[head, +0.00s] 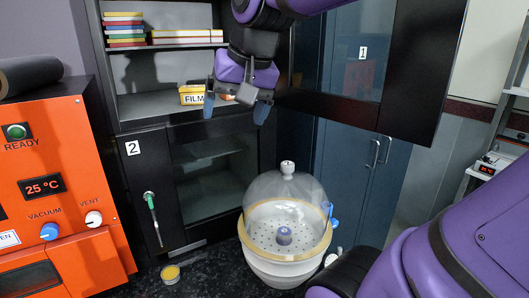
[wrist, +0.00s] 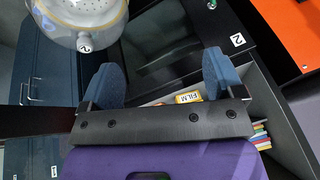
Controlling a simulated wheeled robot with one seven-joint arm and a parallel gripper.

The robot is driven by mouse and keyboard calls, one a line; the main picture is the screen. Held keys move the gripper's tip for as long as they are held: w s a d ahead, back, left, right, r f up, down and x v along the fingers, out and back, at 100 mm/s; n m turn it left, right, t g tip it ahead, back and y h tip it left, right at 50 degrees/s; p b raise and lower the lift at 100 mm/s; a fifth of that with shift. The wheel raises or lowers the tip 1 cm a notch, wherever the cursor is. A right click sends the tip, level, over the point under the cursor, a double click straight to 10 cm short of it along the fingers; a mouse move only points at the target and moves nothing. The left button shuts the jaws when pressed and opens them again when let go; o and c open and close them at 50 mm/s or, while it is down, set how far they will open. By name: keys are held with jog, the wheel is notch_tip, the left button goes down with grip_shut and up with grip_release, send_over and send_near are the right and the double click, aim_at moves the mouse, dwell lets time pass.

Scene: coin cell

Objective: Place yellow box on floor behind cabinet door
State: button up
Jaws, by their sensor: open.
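The yellow box (head: 191,96) has a white label reading FILM and sits on a shelf of the open black cabinet. It also shows in the wrist view (wrist: 188,97), beyond and between my fingers. My gripper (head: 236,106) is open and empty, with its blue fingertips pointing down in front of the shelf. Its left finger overlaps the box's right part in the head view. The wrist view shows both fingers of my gripper (wrist: 163,80) spread apart. The upper cabinet door, with glass and label 1 (head: 363,53), stands swung open to the right.
Colored books (head: 124,30) lie on the shelf above. A lower glass-fronted section (head: 213,165) is beside a panel labelled 2 (head: 133,148). A glass-domed desiccator (head: 285,215) stands in front. An orange oven (head: 60,190) is at left. A small yellow-topped tin (head: 171,273) sits on the dark surface.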

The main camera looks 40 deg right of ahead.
jog(key=s+f+n, duration=0.5)
jog(key=s+f, duration=0.1)
jog(key=s, duration=0.1)
jog(key=shift+s+t+h, duration=0.3)
jog(key=shift+s, duration=0.1)
